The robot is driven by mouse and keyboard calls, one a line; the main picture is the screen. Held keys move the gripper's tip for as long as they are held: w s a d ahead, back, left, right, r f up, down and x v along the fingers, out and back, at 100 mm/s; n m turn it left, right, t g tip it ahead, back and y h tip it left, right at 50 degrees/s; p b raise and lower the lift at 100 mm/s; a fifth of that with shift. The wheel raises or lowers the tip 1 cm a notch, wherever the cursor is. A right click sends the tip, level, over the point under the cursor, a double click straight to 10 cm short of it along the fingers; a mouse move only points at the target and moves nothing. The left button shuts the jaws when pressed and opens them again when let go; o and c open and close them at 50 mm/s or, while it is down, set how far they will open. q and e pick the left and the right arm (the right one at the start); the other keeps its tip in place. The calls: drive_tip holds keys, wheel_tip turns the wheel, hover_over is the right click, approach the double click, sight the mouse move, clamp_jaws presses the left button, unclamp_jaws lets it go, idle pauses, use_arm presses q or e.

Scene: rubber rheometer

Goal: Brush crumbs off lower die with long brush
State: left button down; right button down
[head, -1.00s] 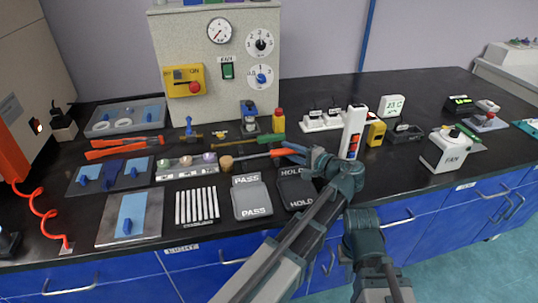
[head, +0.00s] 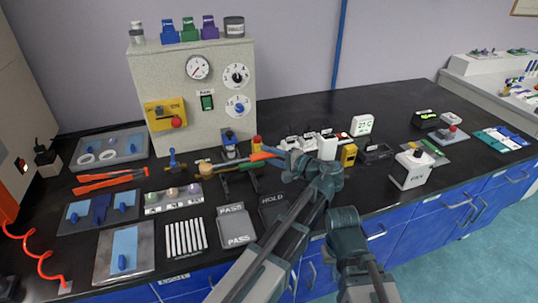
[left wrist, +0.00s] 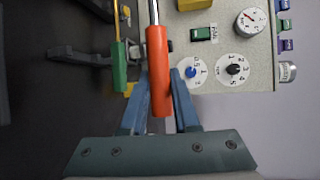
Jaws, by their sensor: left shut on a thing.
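The long brush has an orange handle (head: 263,157) and a thin shaft, with a tan round head (head: 206,168) at its left end. My left gripper (head: 283,158) is shut on the handle and holds the brush above its dark rack (head: 240,182). The left wrist view shows the orange handle (left wrist: 159,72) between the blue fingers (left wrist: 160,105), with a metal shaft beyond. I cannot make out the lower die or crumbs for certain.
A green-handled tool (left wrist: 119,66) rests beside the brush. The grey panel box with dials (head: 195,95) stands behind. A beige machine (head: 20,110) is at the left edge. Trays and PASS (head: 236,227) and HOLD (head: 272,208) pads lie in front.

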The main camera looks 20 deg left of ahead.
wheel_tip(320, 180, up, 13)
drive_tip(key=p, duration=1.2)
drive_tip(key=shift+p, duration=0.35)
